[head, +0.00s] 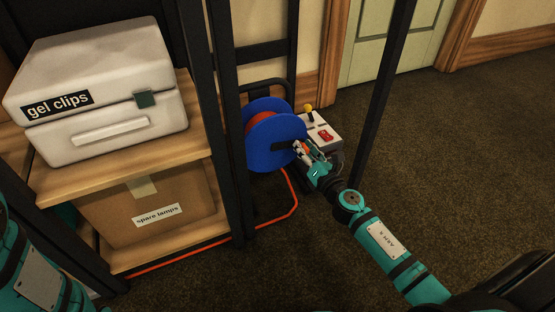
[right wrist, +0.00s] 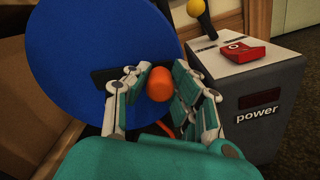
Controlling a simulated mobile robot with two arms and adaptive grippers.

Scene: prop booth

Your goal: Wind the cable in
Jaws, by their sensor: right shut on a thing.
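A cable reel with blue flanges (head: 272,147) stands on its frame beyond the shelf, with orange cable (head: 256,121) wound between the flanges. More orange cable (head: 296,194) runs from the reel along the floor, past the shelf's foot to the left. My right gripper (head: 308,152) is at the reel's near face. In the right wrist view its fingers (right wrist: 158,88) are closed around an orange crank knob (right wrist: 159,84) in front of the blue disc. The fingers partly hide the knob and the dark crank arm. Only part of my left arm shows; its gripper is out of view.
A grey power box (right wrist: 262,88) with a yellow-topped lever (right wrist: 198,10) and a red switch (right wrist: 240,53) stands right beside the reel. The shelf (head: 150,262) holds a white gel clips case (head: 95,70) and a spare lamps carton (head: 110,215). A dark post (head: 385,90) rises behind my right arm. Carpet at right is clear.

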